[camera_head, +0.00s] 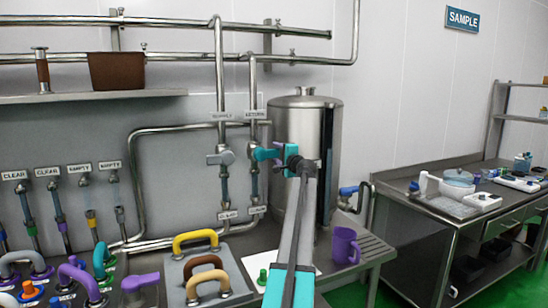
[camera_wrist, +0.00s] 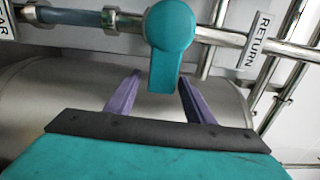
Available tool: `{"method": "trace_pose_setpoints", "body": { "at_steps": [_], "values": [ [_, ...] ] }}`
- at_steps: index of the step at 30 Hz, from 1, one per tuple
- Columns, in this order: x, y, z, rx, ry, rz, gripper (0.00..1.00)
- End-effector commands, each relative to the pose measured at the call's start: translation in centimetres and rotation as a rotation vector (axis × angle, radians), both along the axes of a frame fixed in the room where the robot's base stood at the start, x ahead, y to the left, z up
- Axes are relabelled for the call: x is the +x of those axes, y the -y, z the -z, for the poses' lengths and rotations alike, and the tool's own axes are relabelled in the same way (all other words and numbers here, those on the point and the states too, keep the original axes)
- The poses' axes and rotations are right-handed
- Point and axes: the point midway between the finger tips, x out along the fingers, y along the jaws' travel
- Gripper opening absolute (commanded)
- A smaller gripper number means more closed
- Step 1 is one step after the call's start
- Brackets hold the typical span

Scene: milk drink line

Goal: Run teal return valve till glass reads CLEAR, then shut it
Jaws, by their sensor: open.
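The teal return valve (camera_head: 265,154) sits on the right-hand pipe under the RETURN label (camera_head: 254,114). In the wrist view its teal lever (camera_wrist: 166,75) points down the picture, toward my gripper. My gripper (camera_wrist: 160,80) is open, with one purple finger on each side of the lever's end; I cannot tell whether either touches it. In the head view my gripper (camera_head: 291,160) is beside the valve. The sight glass (camera_head: 254,183) below the valve looks bluish. Its label (camera_wrist: 5,18) is cut off in the wrist view, showing letters ending "AR".
A grey supply valve (camera_head: 221,155) is close on the left. A steel tank (camera_head: 318,125) stands just behind. Coloured handles (camera_head: 195,240) and a purple mug (camera_head: 344,246) are below. A SAMPLE bench (camera_head: 460,205) is at the right.

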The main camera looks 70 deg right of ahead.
Motion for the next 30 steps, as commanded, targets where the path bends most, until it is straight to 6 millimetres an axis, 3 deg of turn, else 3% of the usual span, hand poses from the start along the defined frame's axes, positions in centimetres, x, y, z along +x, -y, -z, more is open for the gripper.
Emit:
{"method": "trace_pose_setpoints", "body": {
  "at_steps": [11, 30],
  "values": [
    [-1.6, -1.6, 0.1, -0.001, 0.000, 0.002, 0.48],
    [-7.2, -7.3, 0.1, -0.001, 0.001, 0.001, 0.48]
  ]
}}
